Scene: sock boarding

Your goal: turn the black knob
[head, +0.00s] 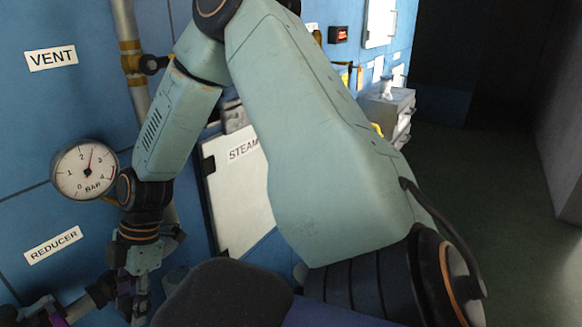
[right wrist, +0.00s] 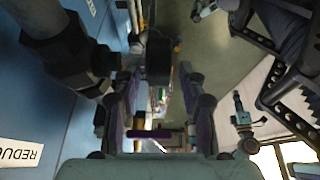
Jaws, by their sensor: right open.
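My right gripper (head: 132,292) hangs at the lower left of the head view, in front of the blue wall panel. In the right wrist view its two fingers (right wrist: 168,112) stand apart. A black knob (right wrist: 158,57) shows between and beyond the fingers, joined by a short stem to dark pipework at the left. I cannot tell whether the fingers touch it. Another black knob (head: 153,64) sits on the vertical pipe, higher up beside the VENT label.
A round pressure gauge (head: 85,170) is left of my right wrist, above the REDUCER label (head: 53,245). The vertical pipe (head: 132,50) runs behind my right arm. A white STEAM panel (head: 235,190) is partly covered by the arm. Open floor (head: 480,200) lies at the right.

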